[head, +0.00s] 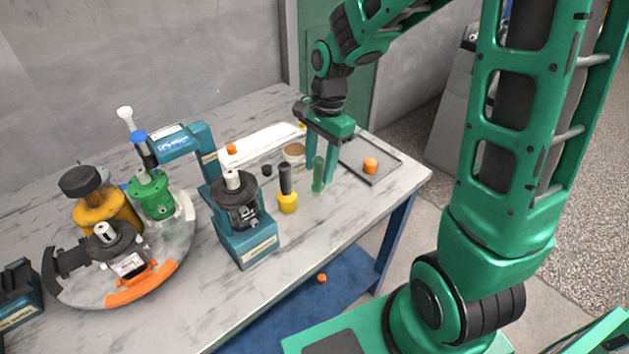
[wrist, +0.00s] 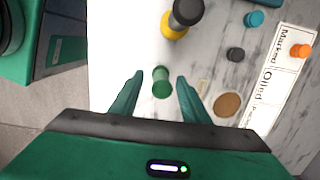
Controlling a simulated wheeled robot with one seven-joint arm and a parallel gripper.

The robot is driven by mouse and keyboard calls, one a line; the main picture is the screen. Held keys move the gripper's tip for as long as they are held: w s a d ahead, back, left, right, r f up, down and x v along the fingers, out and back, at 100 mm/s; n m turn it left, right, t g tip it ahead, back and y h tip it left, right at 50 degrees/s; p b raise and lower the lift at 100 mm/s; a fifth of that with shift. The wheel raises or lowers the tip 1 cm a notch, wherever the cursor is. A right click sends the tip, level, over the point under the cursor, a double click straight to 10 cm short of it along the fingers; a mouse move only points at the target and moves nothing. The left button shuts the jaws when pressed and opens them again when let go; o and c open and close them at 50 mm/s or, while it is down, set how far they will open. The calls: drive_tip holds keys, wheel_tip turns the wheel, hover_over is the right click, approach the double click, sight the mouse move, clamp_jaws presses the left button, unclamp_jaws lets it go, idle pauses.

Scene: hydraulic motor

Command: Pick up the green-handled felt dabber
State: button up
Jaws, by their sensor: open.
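The green-handled felt dabber (head: 318,175) stands upright on the marble-patterned table. It is a small green cylinder, and it also shows in the wrist view (wrist: 161,83) with its top facing the camera. My gripper (head: 320,180) points down over it, with its two green fingers apart. In the wrist view the open fingertips of my gripper (wrist: 159,76) are on either side of the dabber, with a gap on each side. The dabber's lower end is hard to make out.
A yellow-based dark-handled tool (head: 287,201) stands close to the left of the dabber. A tan disc (head: 293,151) and a dark cap (head: 267,170) lie behind. A shallow tray (head: 382,178) with an orange piece (head: 370,165) is at right. A motor in a teal stand (head: 240,208) is farther left.

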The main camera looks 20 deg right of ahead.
sight(315, 187)
drive_tip(key=shift+a+f, duration=0.2)
drive_tip(key=shift+f, duration=0.65)
drive_tip(key=shift+a+f, duration=0.15)
drive_tip(key=shift+f, duration=0.7)
clamp_jaws()
drive_tip(key=shift+r, duration=0.15)
